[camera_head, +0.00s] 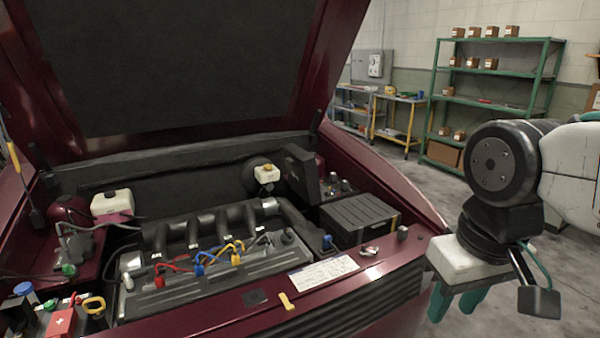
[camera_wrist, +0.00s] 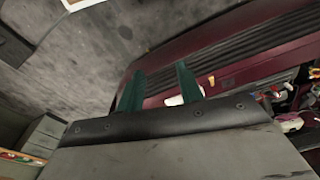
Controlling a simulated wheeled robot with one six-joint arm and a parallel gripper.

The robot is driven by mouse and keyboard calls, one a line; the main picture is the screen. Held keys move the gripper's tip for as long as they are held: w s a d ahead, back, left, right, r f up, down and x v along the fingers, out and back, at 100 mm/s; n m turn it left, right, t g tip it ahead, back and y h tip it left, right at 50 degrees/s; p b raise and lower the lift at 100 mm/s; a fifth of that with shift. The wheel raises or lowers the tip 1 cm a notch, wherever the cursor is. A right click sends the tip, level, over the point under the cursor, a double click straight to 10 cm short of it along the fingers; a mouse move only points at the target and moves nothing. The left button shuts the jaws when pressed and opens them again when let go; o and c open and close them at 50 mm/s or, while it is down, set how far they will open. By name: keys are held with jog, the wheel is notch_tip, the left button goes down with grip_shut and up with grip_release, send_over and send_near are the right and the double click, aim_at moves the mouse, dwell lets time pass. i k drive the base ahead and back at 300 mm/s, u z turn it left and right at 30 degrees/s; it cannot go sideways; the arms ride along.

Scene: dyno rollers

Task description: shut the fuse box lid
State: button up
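The fuse box lid (camera_head: 301,173) is a black panel standing raised at the right rear of the engine bay. The fuse box (camera_head: 337,186) is open beside it, with small parts showing inside. My gripper (camera_head: 456,300) is to the right of the car's front corner, outside the engine bay, with its green fingers pointing down. It is well apart from the lid. In the wrist view my gripper (camera_wrist: 161,78) has its two fingers spread with nothing held between them. The lid cannot be made out in the wrist view.
A black ribbed box (camera_head: 360,217) sits in front of the fuse box. The raised hood (camera_head: 180,60) hangs over the bay. The engine (camera_head: 215,262) with coloured leads fills the middle. The dark red front edge (camera_wrist: 215,45) crosses the wrist view. Green shelves (camera_head: 492,100) stand behind.

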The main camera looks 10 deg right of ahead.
aim_at(301, 166)
jog(key=i, duration=0.25)
jog(key=k, duration=0.5)
jog(key=z, duration=1.4)
jog(key=i, duration=1.3)
jog(key=u, duration=1.9)
